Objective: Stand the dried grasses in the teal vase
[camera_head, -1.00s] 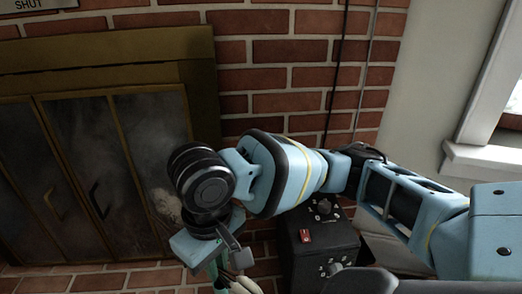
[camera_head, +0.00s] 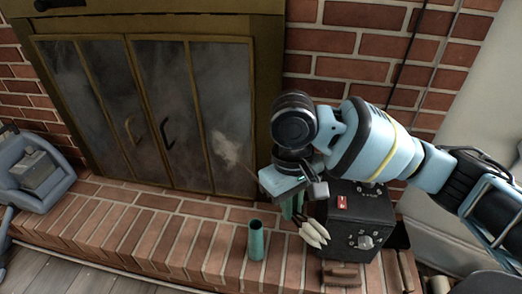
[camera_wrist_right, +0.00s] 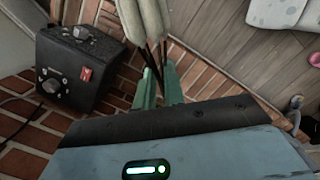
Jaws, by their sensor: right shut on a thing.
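The teal vase (camera_head: 256,240) stands upright on the brick hearth in the head view. My right gripper (camera_head: 293,206) is to the right of the vase and apart from it in the picture. It is shut on the dark stems of the dried grasses (camera_head: 314,234), whose pale plumes stick out toward the lower right. In the right wrist view the plumes (camera_wrist_right: 148,18) are at the top, and the stems run down between the green fingers (camera_wrist_right: 159,88). My left gripper is not in view.
A black box with knobs (camera_head: 352,217) stands on the hearth right of the gripper and also shows in the wrist view (camera_wrist_right: 78,66). Glass fireplace doors (camera_head: 150,110) are behind. A blue-grey thing (camera_head: 38,175) is at the left. The hearth left of the vase (camera_head: 150,228) looks clear.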

